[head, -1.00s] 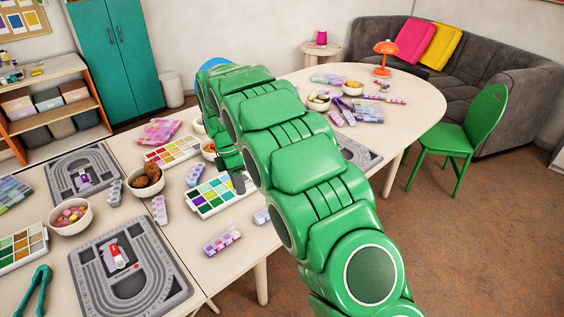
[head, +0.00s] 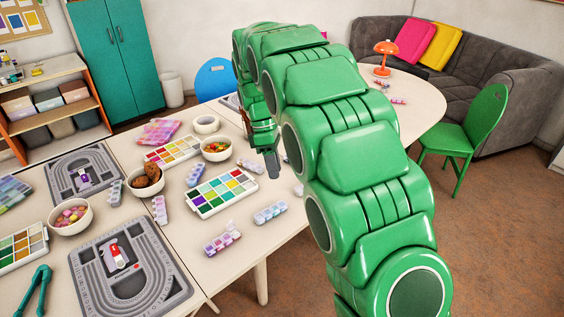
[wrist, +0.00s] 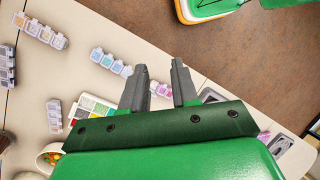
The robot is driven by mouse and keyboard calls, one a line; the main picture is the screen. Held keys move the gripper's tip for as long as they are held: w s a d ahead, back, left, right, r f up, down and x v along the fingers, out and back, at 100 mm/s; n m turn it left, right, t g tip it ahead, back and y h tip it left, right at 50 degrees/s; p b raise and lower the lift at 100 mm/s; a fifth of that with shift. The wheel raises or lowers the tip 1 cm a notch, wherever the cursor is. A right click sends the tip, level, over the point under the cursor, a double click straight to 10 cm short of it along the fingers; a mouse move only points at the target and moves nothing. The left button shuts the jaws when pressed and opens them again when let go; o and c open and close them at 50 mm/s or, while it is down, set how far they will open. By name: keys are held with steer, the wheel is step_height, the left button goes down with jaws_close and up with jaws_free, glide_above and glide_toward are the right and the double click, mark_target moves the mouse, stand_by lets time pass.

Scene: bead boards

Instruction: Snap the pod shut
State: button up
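Several small pods, strips of clear lidded cells with coloured beads, lie on the tables. A pink-purple pod (head: 222,238) near the front table edge has a lid standing up at one end. A blue-lilac pod (head: 270,212) lies to its right, and a pale pod (head: 250,166) lies beside my gripper (head: 271,164). In the wrist view my gripper (wrist: 160,78) is open and empty above the table, fingers apart. A purple pod (wrist: 163,90) shows partly between and below the fingers. Other pods (wrist: 110,62) (wrist: 41,34) lie left of it. Which pod is meant cannot be told.
A white palette (head: 220,192), a bowl of colourful pieces (head: 217,149) and a bowl of brown pieces (head: 147,180) stand near the gripper. A grey bead board (head: 128,271) lies at front left.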

steer(key=shift+s+d+r+m, duration=0.25)
steer(key=shift+d+r+m, duration=0.1)
steer(key=shift+d+r, duration=0.2)
steer(key=shift+s+d+r+m, duration=0.25)
steer(key=shift+d+r+m, duration=0.15)
steer(key=shift+d, duration=0.2)
steer(key=shift+o, duration=1)
steer(key=m, duration=0.7)
glide_toward(231, 226)
steer(key=shift+h, duration=0.4)
steer(key=shift+x, duration=2.65)
steer(key=shift+s, duration=0.15)
steer(key=shift+c, duration=0.3)
